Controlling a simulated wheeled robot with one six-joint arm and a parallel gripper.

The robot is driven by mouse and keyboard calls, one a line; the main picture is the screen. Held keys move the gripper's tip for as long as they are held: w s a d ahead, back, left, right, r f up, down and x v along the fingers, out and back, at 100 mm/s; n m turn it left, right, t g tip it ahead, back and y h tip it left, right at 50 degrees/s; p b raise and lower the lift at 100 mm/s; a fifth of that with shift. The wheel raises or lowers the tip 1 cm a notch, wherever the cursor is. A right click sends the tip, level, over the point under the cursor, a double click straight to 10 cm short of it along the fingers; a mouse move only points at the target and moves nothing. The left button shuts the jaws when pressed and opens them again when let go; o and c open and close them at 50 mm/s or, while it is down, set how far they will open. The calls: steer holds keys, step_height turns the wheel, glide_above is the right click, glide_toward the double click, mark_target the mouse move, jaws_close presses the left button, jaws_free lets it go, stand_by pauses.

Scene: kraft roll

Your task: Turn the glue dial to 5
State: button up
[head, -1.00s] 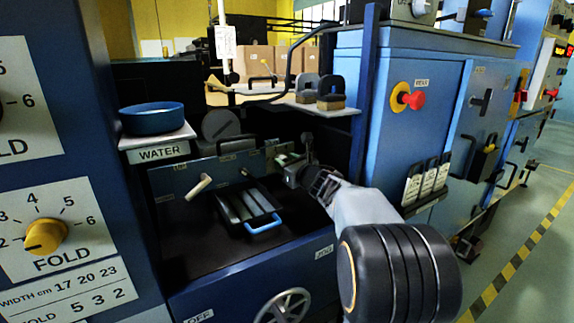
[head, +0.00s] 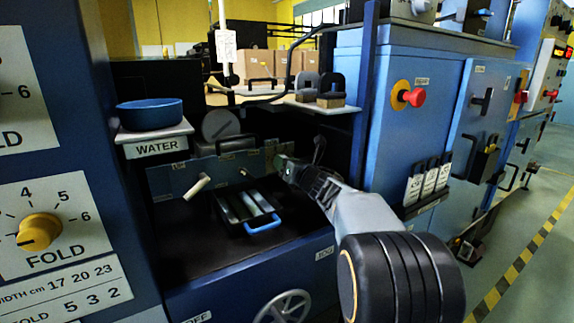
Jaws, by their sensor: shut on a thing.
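My gripper (head: 285,168) is at the right end of the low blue panel behind the dark tray well. It is shut on a small part there, which looks like the glue dial. The jaws and wrist hide the part, and I cannot read its pointer or any scale. A yellow dial marked FOLD (head: 40,231) is on the blue cabinet at the left, with a scale showing 4, 5 and 6. My gripper is well away from it.
A tray with grey rollers and a blue handle (head: 264,226) sits left of and below my gripper. A blue bowl (head: 150,113) stands on the WATER shelf (head: 156,148). A blue cabinet with a red button (head: 413,97) stands close on the right.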

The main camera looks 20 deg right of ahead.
steer(key=shift+a+r, duration=0.1)
steer(key=shift+a, duration=0.15)
steer(key=o, duration=0.8)
steer(key=shift+a, duration=0.1)
steer(key=shift+o, duration=0.2)
steer(key=shift+d, duration=0.2)
steer(key=s+d+p, duration=0.2)
steer(key=s, duration=1.1)
steer(key=shift+s+d+f, duration=0.2)
steer(key=shift+s+f, duration=0.1)
